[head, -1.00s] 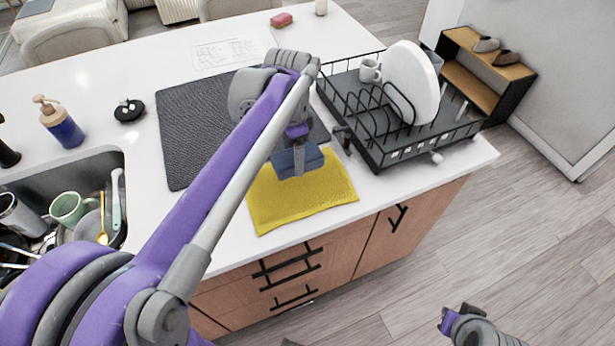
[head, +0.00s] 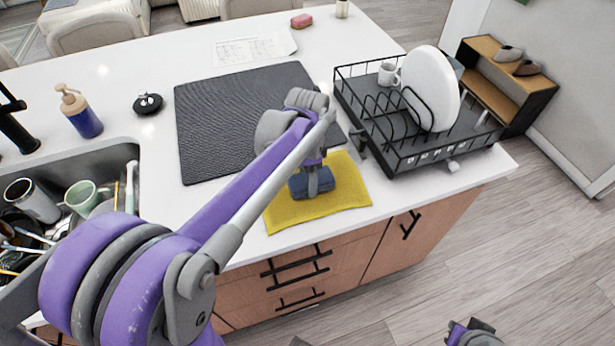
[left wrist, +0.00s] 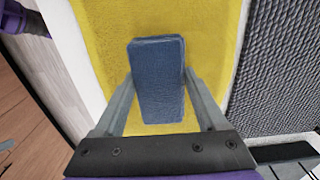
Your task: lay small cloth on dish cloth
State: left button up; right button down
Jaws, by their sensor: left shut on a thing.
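The small cloth is a folded blue block (head: 311,183) at my left gripper (head: 313,186), over the yellow dish cloth (head: 343,197). The dish cloth lies flat on the white counter near its front edge. In the left wrist view, my left gripper (left wrist: 157,95) has its fingers on both sides of the small cloth (left wrist: 158,75), shut on it. The yellow dish cloth (left wrist: 206,30) fills the area behind it. I cannot tell whether the small cloth touches the dish cloth. My right gripper (head: 455,333) is at the lower right, away from the counter; its fingers are unclear.
A dark drying mat (head: 215,125) lies behind the dish cloth. A black dish rack (head: 400,155) with a white plate (head: 430,90) and mug stands to the right. A full sink (head: 120,165) and a soap bottle (head: 80,112) are at the left.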

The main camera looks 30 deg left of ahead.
pick_arm(q)
jog(key=shift+s+f, duration=0.15)
jog(key=shift+f, duration=0.3)
grip_shut()
jog(key=o, duration=1.1)
grip_release()
jog(key=o, duration=0.3)
